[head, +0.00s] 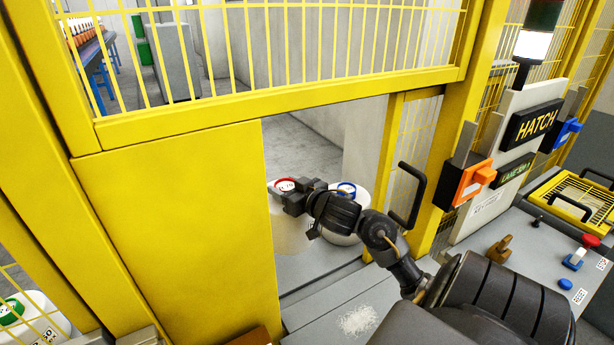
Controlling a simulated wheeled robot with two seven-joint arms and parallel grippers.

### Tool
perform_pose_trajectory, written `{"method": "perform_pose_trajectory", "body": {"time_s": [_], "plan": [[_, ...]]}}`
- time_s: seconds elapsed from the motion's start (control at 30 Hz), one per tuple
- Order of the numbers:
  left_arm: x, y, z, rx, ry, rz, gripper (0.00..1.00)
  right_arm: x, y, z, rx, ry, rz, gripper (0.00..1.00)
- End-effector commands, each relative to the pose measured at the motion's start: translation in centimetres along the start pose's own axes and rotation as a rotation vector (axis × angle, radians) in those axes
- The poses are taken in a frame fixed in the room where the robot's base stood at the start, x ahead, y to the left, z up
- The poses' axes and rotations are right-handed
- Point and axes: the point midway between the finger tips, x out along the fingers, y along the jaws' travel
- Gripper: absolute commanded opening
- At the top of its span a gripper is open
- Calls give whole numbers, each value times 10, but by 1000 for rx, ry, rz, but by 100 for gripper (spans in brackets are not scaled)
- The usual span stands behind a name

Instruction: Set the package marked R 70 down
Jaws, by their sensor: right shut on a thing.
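A white yarn package with a red ring on top (284,185) is in the hatch opening, at the left side of the opening. A small label shows on its top, too small to read surely as R 70. My right gripper (292,200) reaches through the opening from the right and is shut on this package. The gripper hides part of it, and I cannot tell whether its base touches the grey shelf (312,268). My left gripper is not in view.
A white package with a blue ring (347,190) stands close to the right, partly behind my arm. The yellow panel (175,230) and a black handle (405,195) flank the opening. A control desk (545,240) with buttons is at right.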

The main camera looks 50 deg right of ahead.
Motion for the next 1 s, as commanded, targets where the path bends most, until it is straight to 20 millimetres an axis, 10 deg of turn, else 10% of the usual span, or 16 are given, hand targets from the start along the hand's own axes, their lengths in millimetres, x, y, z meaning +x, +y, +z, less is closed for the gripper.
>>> {"method": "perform_pose_trajectory", "body": {"time_s": [1.0], "plan": [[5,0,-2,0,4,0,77,14,0,92,2,7,1,0]]}}
